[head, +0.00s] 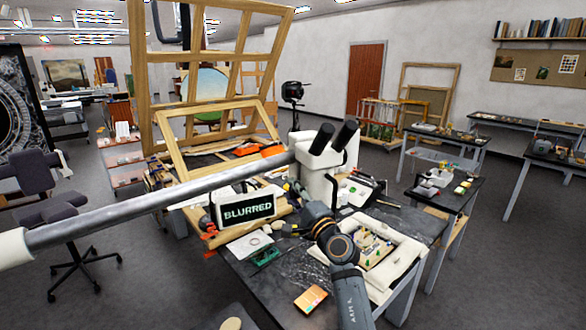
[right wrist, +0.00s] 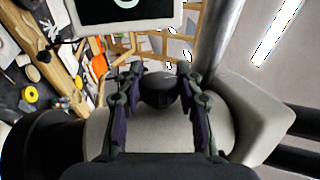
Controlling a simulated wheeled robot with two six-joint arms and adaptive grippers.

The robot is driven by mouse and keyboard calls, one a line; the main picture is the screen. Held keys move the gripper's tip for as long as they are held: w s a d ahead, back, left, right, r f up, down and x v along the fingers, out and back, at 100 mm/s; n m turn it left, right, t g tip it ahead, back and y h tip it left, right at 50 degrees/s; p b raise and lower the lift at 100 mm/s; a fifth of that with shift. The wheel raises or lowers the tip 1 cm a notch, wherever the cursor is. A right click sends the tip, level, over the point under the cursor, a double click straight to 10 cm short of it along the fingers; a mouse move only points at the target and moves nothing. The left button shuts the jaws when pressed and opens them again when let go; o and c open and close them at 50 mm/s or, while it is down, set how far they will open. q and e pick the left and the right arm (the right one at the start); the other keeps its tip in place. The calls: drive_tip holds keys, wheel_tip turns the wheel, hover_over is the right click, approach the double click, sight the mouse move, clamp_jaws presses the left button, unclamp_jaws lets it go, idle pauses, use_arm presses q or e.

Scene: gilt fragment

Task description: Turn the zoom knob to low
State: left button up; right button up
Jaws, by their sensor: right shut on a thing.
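The microscope (head: 318,186) is white with two black eyepieces and hangs on a thick metal boom (head: 150,203). Its pale body (right wrist: 240,115) also shows in the right wrist view. The zoom knob (right wrist: 160,90) is a round black knob on the side of that body. My right gripper (right wrist: 158,92) is shut on it, with one dark finger on each side. In the head view my right gripper (head: 303,197) is small and dark, low against the microscope, and the knob cannot be made out there. My left gripper is not in view.
A display (head: 247,207) reading "BLURRED" stands left of the microscope. A wooden easel frame (head: 161,160) rises behind it. A white padded tray (head: 402,246) with a small framed piece lies right of my arm.

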drive_tip(key=shift+r+g+p, duration=0.25)
drive_tip(key=shift+g+p, duration=0.15)
drive_tip(key=shift+p, duration=0.2)
use_arm(q)
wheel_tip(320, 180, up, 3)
drive_tip(key=shift+p, duration=0.3)
use_arm(e)
drive_tip(key=shift+f+g+h, duration=0.2)
drive_tip(key=shift+g+h, duration=0.2)
drive_tip(key=o, duration=1.2)
